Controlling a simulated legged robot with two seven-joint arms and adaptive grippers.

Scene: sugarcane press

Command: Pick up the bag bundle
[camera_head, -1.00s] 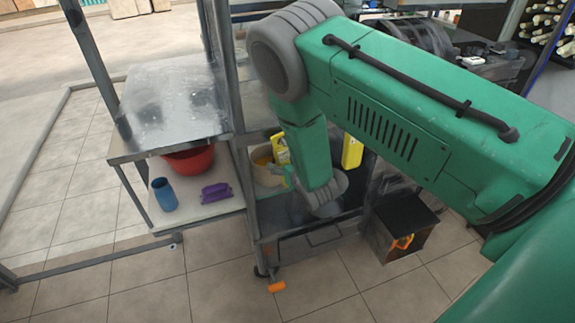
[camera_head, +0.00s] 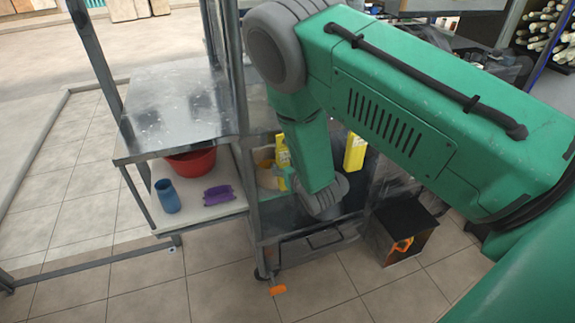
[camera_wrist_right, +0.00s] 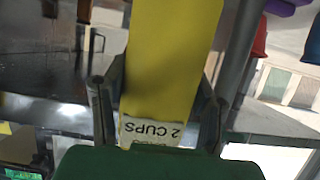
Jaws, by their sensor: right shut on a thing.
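The bag bundle (camera_wrist_right: 175,40) is yellow with a white "2 CUPS" label in the right wrist view. It sits between the two dark fingers of my right gripper (camera_wrist_right: 160,95), which is shut on it near the labelled end. In the head view my green right arm hides most of this gripper. Two yellow pieces show there, one left of my wrist (camera_head: 282,150) and one right of it (camera_head: 354,152). I cannot tell which is the held one. My left gripper is not in view.
A metal rack holds a red bowl (camera_head: 190,161), a blue cup (camera_head: 167,196) and a purple object (camera_head: 219,195) on its lower shelf. A dark box (camera_head: 404,218) stands at right.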

